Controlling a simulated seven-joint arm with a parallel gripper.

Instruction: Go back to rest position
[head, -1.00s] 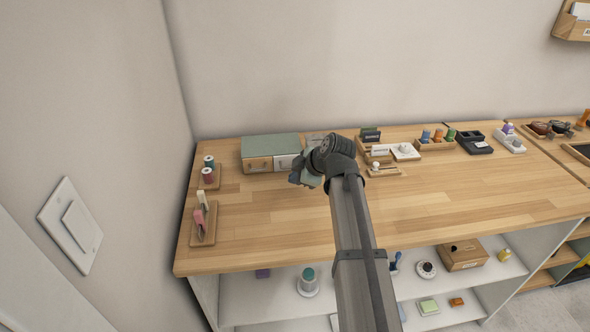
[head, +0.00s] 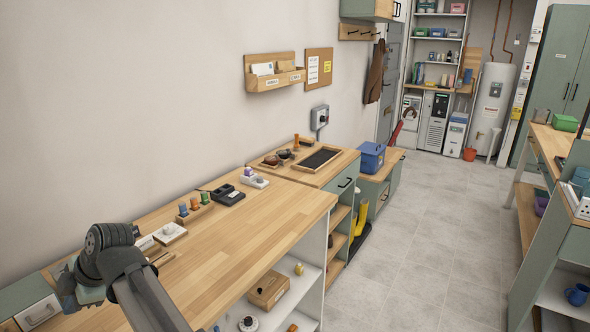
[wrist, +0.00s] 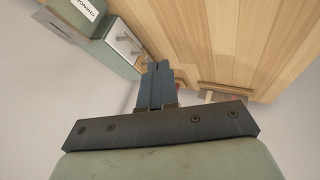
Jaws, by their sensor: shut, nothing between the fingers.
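My gripper (wrist: 157,72) shows in the wrist view with its two dark blue fingers together and nothing between them. In the head view, my gripper (head: 76,286) is at the lower left above the wooden worktop (head: 240,230), close to a small green drawer box (head: 35,293). Its fingertips are not clear there. The drawer box also shows at the upper left of the wrist view (wrist: 104,38), with a pale drawer front beside the fingers. I cannot tell whether the fingers touch it.
Thread spools (head: 194,206), a black tray (head: 228,194) and a white holder (head: 254,180) stand along the back of the worktop. A blue bin (head: 371,157) stands beyond its far end. Open grey floor (head: 430,230) lies to the right, before another bench (head: 548,150).

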